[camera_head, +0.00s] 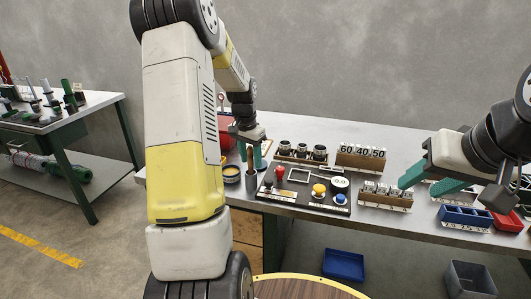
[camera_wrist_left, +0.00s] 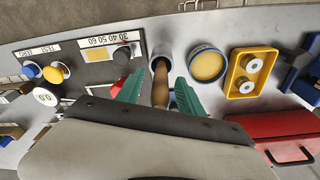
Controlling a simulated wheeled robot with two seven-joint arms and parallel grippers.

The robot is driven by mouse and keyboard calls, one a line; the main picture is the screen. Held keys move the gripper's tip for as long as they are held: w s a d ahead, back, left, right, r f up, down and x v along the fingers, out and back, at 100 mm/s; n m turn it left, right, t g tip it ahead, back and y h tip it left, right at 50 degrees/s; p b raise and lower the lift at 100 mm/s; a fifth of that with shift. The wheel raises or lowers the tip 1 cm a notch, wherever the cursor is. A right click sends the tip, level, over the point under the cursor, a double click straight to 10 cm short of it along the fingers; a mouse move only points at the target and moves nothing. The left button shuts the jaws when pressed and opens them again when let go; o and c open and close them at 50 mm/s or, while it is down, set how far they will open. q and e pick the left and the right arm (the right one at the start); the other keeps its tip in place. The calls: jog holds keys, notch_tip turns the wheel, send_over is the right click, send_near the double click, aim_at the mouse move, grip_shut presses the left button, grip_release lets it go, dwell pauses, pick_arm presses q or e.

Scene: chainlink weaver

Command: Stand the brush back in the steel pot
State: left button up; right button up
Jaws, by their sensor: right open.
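The brush (camera_head: 250,158) has a wooden handle and stands upright in the steel pot (camera_head: 251,187) at the left end of the bench. In the left wrist view the brush handle (camera_wrist_left: 160,84) rises from the pot (camera_wrist_left: 153,62); the bristles are hidden. My left gripper (camera_head: 254,162) is above the pot, its green fingers on either side of the handle. In the left wrist view these fingers (camera_wrist_left: 158,82) are apart, with gaps beside the handle. My right gripper (camera_head: 426,180) is open and empty over the right part of the bench.
A round tin with yellow contents (camera_head: 231,174) stands left of the pot. A control panel (camera_head: 310,190) with buttons is to its right. A yellow tray (camera_wrist_left: 250,73) and red toolbox (camera_wrist_left: 275,130) are close by. Racks and a blue bin (camera_head: 465,216) fill the right side.

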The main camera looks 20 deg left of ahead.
aim_at(249, 147)
pick_arm(q)
jog(key=shift+r, duration=0.15)
jog(key=r, duration=0.6)
jog(key=shift+s+a+r, duration=0.1)
jog(key=shift+s, duration=0.25)
jog(key=shift+s+r, duration=0.1)
jog(key=shift+r, duration=0.55)
jog(key=shift+s+r, duration=0.1)
jog(key=shift+r, duration=0.05)
jog(key=s+d+r+n+t, duration=0.1)
jog(key=s+d+r+t, duration=0.1)
jog(key=s+d+r, duration=0.5)
jog(key=s+d+r+n+t, duration=0.1)
jog(key=s+d+r, duration=0.35)
jog(key=s, duration=0.55)
jog(key=s+d+n+t+h, duration=0.1)
jog(key=s+d, duration=0.2)
jog(key=s, duration=0.5)
jog(key=shift+s+f+t+h, duration=0.3)
jog(key=shift+s+t+h, duration=0.1)
